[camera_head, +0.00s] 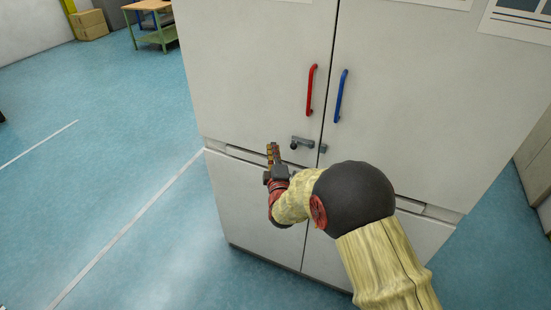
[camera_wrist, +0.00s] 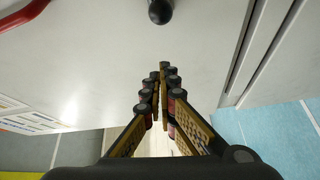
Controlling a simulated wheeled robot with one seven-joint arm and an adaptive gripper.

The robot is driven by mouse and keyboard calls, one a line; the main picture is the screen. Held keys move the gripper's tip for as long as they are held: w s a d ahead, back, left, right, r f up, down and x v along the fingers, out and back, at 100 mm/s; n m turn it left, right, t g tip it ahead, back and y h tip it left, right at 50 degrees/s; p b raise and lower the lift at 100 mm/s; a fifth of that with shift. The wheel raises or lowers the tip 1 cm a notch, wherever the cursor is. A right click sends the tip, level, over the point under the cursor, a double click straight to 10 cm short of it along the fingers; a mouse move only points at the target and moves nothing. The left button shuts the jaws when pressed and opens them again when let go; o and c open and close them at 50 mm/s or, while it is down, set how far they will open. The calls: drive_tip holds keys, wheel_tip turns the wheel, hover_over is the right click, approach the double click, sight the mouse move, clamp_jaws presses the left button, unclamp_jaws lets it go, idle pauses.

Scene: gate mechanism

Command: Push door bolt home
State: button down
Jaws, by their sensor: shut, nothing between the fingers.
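The door bolt (camera_head: 302,142) is a dark grey bar with a knob on the left door of a white cabinet, close to the seam between the two doors. A small grey keeper (camera_head: 323,149) sits just across the seam on the right door. In the wrist view a round black knob (camera_wrist: 160,11) shows at the top edge; the rest of the bolt is out of that view. My gripper (camera_head: 272,148) is shut and empty, a little left of the bolt and apart from it. Its fingertips (camera_wrist: 164,72) show below the knob in the wrist view.
A red handle (camera_head: 311,90) on the left door and a blue handle (camera_head: 341,96) on the right door stand out above the bolt. A horizontal ledge (camera_head: 240,153) crosses below.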

sight(293, 145)
drive_tip(key=d, duration=0.1)
drive_tip(key=w+d, duration=0.1)
drive_tip(key=d, duration=0.1)
drive_tip(key=shift+w+d+f, duration=0.25)
drive_tip(key=shift+w+d, duration=0.05)
drive_tip(key=shift+w, duration=0.05)
drive_tip(key=d, duration=0.2)
drive_tip(key=s+d+b, duration=0.1)
drive_tip(key=d, duration=0.1)
drive_tip(key=shift+s+f, duration=0.1)
drive_tip(key=shift+s, duration=0.1)
drive_tip(key=shift+a, duration=0.15)
drive_tip(key=shift+w, duration=0.1)
